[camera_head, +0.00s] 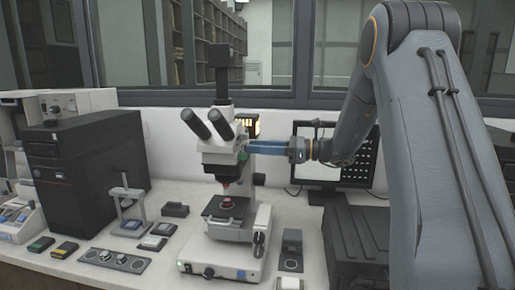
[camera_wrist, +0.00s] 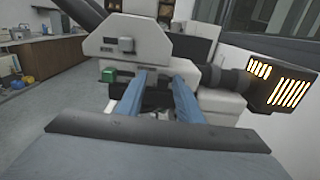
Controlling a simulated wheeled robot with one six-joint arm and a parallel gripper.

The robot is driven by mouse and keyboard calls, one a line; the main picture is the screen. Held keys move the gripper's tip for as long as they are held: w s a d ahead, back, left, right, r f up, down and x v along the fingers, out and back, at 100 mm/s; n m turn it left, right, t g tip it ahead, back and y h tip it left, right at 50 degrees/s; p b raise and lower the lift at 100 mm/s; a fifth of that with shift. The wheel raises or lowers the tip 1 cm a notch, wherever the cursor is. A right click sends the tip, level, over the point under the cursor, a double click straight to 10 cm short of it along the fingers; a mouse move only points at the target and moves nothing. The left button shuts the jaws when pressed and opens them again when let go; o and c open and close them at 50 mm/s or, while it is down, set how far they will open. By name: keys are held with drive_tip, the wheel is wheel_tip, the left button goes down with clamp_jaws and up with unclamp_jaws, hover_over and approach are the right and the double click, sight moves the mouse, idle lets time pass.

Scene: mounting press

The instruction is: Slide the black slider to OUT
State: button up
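The white microscope (camera_head: 222,160) stands on the bench. In the wrist view its white head (camera_wrist: 160,48) faces me, with a small dark block (camera_wrist: 126,44) on its side that looks like the black slider. Small dark marks lie to either side of it; no IN or OUT label is readable. A green block (camera_wrist: 108,74) sits below and left. The fingertips are at the head, below and right of the dark block; contact cannot be told. In the head view my gripper (camera_head: 252,147) reaches the head from the right.
A monitor (camera_head: 340,160) and dark case (camera_head: 355,230) stand right of the microscope. A black computer tower (camera_head: 85,160) and small parts are on the left. A window is behind.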

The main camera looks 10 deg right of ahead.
drive_tip(key=b+v, duration=0.2)
drive_tip(key=v, duration=0.5)
drive_tip(key=shift+s+d, duration=0.15)
drive_tip(key=shift+d, duration=0.15)
drive_tip(key=shift+s, duration=0.1)
